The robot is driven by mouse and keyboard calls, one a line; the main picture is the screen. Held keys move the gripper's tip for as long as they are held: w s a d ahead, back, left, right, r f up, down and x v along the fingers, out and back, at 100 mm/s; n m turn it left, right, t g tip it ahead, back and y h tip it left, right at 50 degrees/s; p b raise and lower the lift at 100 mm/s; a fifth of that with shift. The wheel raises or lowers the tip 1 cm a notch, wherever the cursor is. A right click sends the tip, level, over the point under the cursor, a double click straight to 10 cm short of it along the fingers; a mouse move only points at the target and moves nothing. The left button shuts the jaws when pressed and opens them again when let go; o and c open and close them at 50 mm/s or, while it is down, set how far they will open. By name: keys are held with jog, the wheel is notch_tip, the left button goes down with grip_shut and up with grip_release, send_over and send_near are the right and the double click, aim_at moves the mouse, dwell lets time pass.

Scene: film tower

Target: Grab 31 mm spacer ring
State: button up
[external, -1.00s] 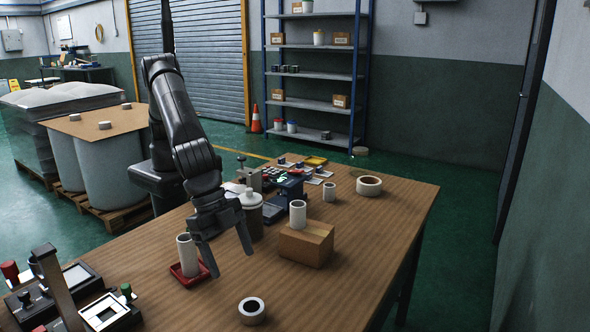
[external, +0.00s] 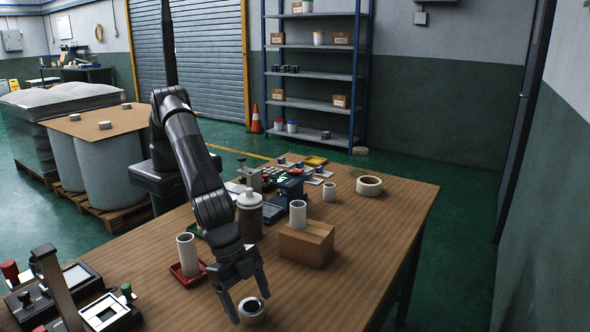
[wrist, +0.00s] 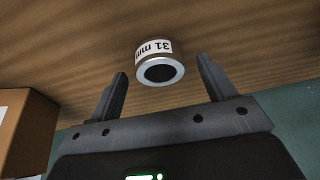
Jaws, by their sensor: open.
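The 31 mm spacer ring (external: 252,311) is a short white ring with a dark bore, lying on the wooden table (external: 350,270) near its front edge. In the wrist view the ring (wrist: 160,66) shows a "31 mm" label on its side and sits centred just beyond the fingertips. My gripper (external: 250,303) is open and empty, pointing down over the ring, with one finger in front of it in the external view. In the wrist view my gripper (wrist: 160,75) has its fingers apart on the left and right of the ring. I cannot tell the exact height gap.
A cardboard box (external: 306,244) with a white tube (external: 298,214) on top stands right behind my gripper. A white tube (external: 187,253) stands in a red tray (external: 188,275) to the left. The table to the right of the ring is clear.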

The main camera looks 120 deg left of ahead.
jog(key=shift+w+f, duration=0.1)
jog(key=shift+f, duration=0.1)
jog(key=shift+c, duration=0.3)
jog(key=c, duration=1.1)
